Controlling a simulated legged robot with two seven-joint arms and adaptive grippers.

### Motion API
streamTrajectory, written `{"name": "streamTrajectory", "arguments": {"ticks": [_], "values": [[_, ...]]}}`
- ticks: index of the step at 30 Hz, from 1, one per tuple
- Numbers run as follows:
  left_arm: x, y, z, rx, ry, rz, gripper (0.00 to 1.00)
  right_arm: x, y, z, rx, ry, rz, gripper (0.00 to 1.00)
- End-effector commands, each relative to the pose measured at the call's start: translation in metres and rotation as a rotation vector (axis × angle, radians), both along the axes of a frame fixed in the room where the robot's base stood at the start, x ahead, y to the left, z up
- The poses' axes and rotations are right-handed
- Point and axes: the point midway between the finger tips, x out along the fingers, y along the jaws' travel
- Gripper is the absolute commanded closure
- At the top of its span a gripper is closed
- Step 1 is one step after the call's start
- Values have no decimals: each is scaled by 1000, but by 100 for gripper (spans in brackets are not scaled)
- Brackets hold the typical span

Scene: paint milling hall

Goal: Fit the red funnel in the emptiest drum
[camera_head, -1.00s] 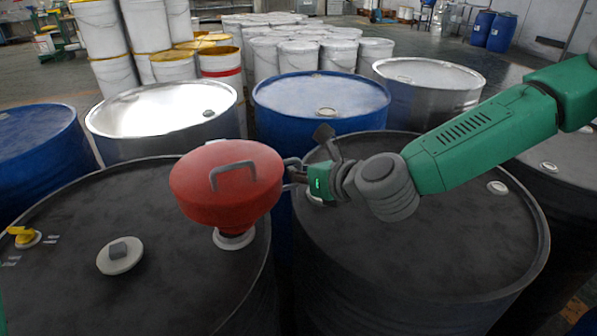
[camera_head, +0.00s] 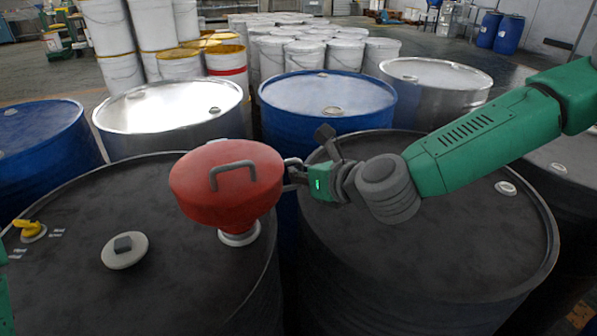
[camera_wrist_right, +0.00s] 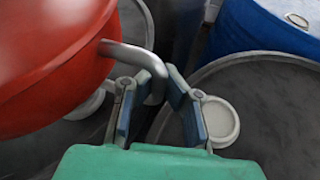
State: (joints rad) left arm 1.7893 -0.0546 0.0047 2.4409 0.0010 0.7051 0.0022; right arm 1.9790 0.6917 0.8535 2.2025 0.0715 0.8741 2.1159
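The red funnel (camera_head: 227,188), with a closed lid and a grey handle on top, is over the left black drum (camera_head: 70,285). Its neck stands at a white ring (camera_head: 240,237) on the drum top; I cannot tell how deep it sits. My right gripper (camera_head: 297,174) is at the funnel's grey side handle. The funnel's red bowl (camera_wrist_right: 45,55) fills the left of that view. My left gripper is not in view.
The right black drum (camera_head: 430,265) is under my right arm. A pale cap (camera_head: 125,250) and a yellow tap (camera_head: 29,229) are on the left drum. Blue drums (camera_head: 325,98) (camera_head: 40,140) and steel drums (camera_head: 165,112) (camera_head: 435,80) stand close behind. White pails (camera_head: 290,55) fill the back.

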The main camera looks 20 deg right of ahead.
Motion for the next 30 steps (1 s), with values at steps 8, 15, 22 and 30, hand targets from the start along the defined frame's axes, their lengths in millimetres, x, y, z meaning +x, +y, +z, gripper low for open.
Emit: {"name": "streamTrajectory", "arguments": {"ticks": [8, 15, 22, 30], "values": [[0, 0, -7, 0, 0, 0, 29, 0, -1, -7, 3, -2, 0, 100], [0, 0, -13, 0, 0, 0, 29, 0, -2, -13, 2, -2, 0, 100], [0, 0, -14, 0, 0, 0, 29, 0, -2, -15, 2, -1, 0, 73], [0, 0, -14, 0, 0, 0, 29, 0, -3, -17, -2, 1, 1, 71]]}}
